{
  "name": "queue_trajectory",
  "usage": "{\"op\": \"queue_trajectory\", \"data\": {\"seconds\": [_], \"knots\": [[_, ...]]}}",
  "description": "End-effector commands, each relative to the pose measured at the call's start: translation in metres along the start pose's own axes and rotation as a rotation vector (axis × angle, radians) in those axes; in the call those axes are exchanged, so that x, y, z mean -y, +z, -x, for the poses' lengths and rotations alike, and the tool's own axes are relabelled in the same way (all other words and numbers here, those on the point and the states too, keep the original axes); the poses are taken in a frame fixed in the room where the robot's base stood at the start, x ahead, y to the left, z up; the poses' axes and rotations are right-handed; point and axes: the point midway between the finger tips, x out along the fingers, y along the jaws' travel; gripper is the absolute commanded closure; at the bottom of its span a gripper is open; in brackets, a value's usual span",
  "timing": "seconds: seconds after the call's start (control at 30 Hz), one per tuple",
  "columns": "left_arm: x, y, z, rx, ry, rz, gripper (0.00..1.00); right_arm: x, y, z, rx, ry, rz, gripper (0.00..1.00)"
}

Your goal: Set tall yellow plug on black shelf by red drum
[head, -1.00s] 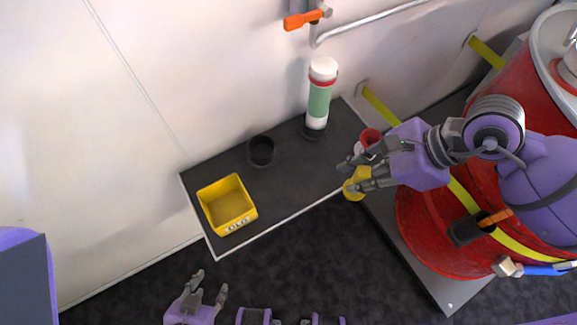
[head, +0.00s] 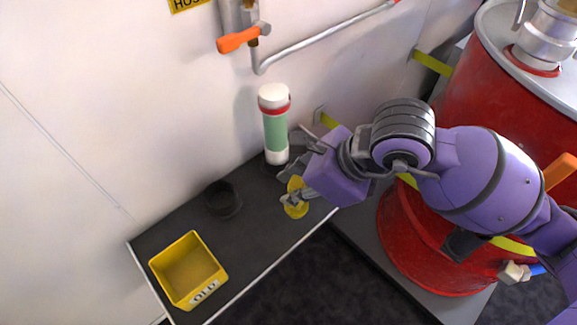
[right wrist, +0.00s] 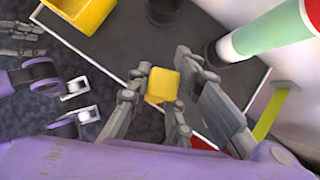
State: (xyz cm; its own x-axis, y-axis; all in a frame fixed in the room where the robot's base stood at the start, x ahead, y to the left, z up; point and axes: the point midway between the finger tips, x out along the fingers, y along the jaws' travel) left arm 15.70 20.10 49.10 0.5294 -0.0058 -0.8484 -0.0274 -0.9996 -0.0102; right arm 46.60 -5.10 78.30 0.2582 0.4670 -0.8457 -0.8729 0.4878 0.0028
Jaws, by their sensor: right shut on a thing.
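The yellow plug (head: 295,205) is held between the fingers of my right gripper (head: 297,196), which is shut on it. The plug appears over the right part of the black shelf (head: 265,230); I cannot tell whether it touches. In the right wrist view the plug (right wrist: 162,85) sits between the fingertips, over the shelf's front edge. The red drum (head: 420,245) stands right of the shelf, partly hidden by my right arm. My left gripper (right wrist: 22,40) shows only at the right wrist view's left edge, its fingers apart and empty.
A white and green tube (head: 275,130) stands at the shelf's back, close to my right gripper. A black cup-like ring (head: 222,198) and a yellow bin (head: 165,267) are farther left. Shelf surface between ring and plug is bare. An orange-handled valve (head: 238,40) is on the wall.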

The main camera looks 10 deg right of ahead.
Motion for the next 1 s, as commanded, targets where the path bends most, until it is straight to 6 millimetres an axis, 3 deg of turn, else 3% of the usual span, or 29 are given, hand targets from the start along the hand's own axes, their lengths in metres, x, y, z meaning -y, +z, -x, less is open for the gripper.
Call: {"op": "queue_trajectory", "data": {"seconds": [0.03, 0.2, 0.3, 0.57, 0.73, 1.0], "knots": [[0.0, 0.001, 0.001, 0.002, -0.001, 0.002, 0.6, 0.007, 0.015, -0.009, 0.011, -0.005, 0.009, 1.0], [0.002, 0.01, -0.001, 0.015, -0.005, 0.006, 0.6, 0.017, 0.015, -0.047, 0.009, -0.005, 0.009, 1.0], [0.002, 0.013, -0.002, 0.02, -0.005, 0.007, 0.6, 0.02, 0.016, -0.06, 0.008, -0.008, 0.01, 1.0], [0.002, 0.015, -0.004, 0.022, -0.005, 0.008, 0.6, 0.025, 0.019, -0.079, 0.009, -0.008, 0.011, 1.0], [0.003, 0.018, -0.009, 0.024, -0.005, 0.01, 0.6, 0.025, 0.004, -0.101, 0.008, -0.008, 0.01, 1.0], [0.003, 0.015, -0.009, 0.02, -0.005, 0.01, 0.6, 0.026, 0.003, -0.103, 0.01, -0.01, 0.013, 1.0]]}}
